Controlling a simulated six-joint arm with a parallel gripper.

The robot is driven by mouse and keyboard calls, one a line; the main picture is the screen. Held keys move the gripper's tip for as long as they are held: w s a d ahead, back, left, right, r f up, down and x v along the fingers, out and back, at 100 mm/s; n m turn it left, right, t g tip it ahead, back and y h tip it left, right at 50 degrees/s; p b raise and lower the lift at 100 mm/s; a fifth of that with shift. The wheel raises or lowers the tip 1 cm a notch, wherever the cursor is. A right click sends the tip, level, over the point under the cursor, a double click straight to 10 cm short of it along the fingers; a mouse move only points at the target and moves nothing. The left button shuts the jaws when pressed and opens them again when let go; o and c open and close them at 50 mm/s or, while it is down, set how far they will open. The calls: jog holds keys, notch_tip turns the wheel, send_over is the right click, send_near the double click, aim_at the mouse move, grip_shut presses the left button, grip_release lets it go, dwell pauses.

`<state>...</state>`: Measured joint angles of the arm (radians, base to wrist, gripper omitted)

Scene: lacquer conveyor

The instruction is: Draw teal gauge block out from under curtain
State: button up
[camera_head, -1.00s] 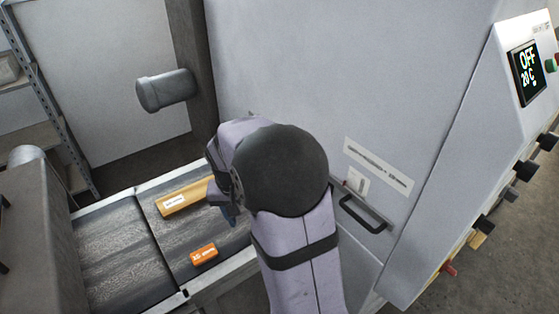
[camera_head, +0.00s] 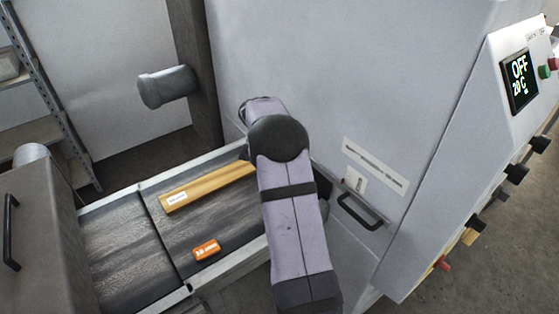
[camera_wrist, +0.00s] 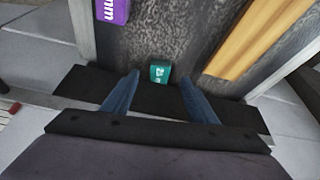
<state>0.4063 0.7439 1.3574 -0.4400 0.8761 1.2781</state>
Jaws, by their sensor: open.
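The teal gauge block (camera_wrist: 160,72) shows in the wrist view, with a white marking on it. It lies at the edge of a black strip (camera_wrist: 85,88) across the belt, which looks like the curtain. I cannot tell how much of the block is covered. My gripper (camera_wrist: 158,77) is open, with its two blue fingertips on either side of the block. I cannot tell whether they touch it. In the head view my arm hides the gripper and the teal block.
A wooden bar (camera_head: 208,187) and an orange block (camera_head: 206,250) lie on the dark belt (camera_head: 190,228). The wrist view shows the bar (camera_wrist: 262,35) beside the gripper's path and a purple block (camera_wrist: 112,10) at the top left. The large grey machine housing (camera_head: 300,70) stands close to my arm.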

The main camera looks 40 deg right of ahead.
jog(key=shift+p+x, duration=1.1)
jog(key=shift+x, duration=1.95)
jog(key=shift+a, duration=0.1)
jog(key=shift+c, duration=0.3)
jog(key=c, duration=1.1)
